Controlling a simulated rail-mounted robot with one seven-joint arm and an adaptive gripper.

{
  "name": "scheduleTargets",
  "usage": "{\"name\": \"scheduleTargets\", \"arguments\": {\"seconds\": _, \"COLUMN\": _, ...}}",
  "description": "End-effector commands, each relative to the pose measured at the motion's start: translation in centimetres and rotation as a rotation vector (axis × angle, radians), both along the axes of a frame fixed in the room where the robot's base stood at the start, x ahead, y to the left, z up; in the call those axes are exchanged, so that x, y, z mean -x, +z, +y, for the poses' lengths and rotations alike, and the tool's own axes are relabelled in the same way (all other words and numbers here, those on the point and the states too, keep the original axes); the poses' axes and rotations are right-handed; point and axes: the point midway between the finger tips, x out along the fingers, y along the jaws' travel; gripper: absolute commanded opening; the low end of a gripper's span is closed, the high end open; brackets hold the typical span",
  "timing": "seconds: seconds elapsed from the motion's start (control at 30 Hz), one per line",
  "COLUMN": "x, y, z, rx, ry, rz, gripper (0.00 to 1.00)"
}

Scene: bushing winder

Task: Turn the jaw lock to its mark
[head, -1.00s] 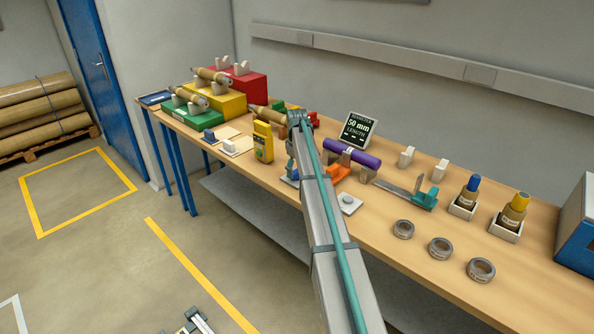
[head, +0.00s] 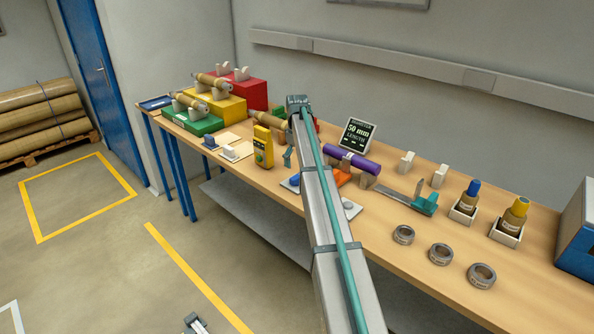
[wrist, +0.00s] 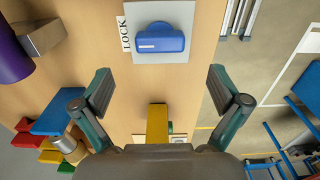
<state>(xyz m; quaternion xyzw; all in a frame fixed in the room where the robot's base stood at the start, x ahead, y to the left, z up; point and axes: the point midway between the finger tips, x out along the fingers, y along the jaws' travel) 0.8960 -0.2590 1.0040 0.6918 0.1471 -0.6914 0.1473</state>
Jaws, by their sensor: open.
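The jaw lock is a blue rounded knob (wrist: 160,40) on a light grey plate (wrist: 177,10). The word LOCK (wrist: 124,34) runs along the plate's left side in the wrist view. The knob's long side lies across the picture; I cannot make out a mark clearly. My gripper (wrist: 160,92) is open and empty, its two fingers wide apart. In the wrist view the knob lies above the fingertips, between their lines, apart from both. In the head view only a little blue (head: 293,180) shows there, and my arm hides most of my gripper.
A yellow instrument (head: 263,147) stands left of my arm. A purple cylinder (head: 352,162) rests on supports to the right, by a display (head: 357,135). Several grey rings (head: 403,235) lie at the front right. Green, yellow and red stands (head: 192,122) fill the far left.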

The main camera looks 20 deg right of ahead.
Motion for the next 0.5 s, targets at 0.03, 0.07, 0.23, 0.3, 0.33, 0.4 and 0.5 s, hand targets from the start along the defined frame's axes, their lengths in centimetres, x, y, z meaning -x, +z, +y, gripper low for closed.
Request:
{"name": "scheduleTargets", "arguments": {"seconds": 0.03, "x": -0.1, "y": 1.0, "z": 0.0, "rx": 0.001, "ry": 0.0, "rz": -0.001, "gripper": 0.98}}
{"name": "scheduleTargets", "arguments": {"seconds": 0.07, "x": -0.1, "y": 1.5, "z": 0.0, "rx": 0.001, "ry": 0.0, "rz": -0.001, "gripper": 0.98}}
{"name": "scheduleTargets", "arguments": {"seconds": 0.23, "x": -0.1, "y": 3.7, "z": 0.0, "rx": 0.0, "ry": 0.0, "rz": 0.0, "gripper": 0.98}}
{"name": "scheduleTargets", "arguments": {"seconds": 0.3, "x": -0.1, "y": 4.2, "z": 0.0, "rx": 0.0, "ry": 0.0, "rz": 0.0, "gripper": 0.98}}
{"name": "scheduleTargets", "arguments": {"seconds": 0.33, "x": 0.0, "y": 4.4, "z": 0.0, "rx": 0.0, "ry": 0.0, "rz": 0.0, "gripper": 0.98}}
{"name": "scheduleTargets", "arguments": {"seconds": 0.4, "x": 0.0, "y": 4.6, "z": 0.0, "rx": 0.0, "ry": 0.0, "rz": 0.0, "gripper": 0.98}}
{"name": "scheduleTargets", "arguments": {"seconds": 0.5, "x": 0.0, "y": 4.7, "z": 0.0, "rx": 0.0, "ry": 0.0, "rz": 0.0, "gripper": 0.98}}
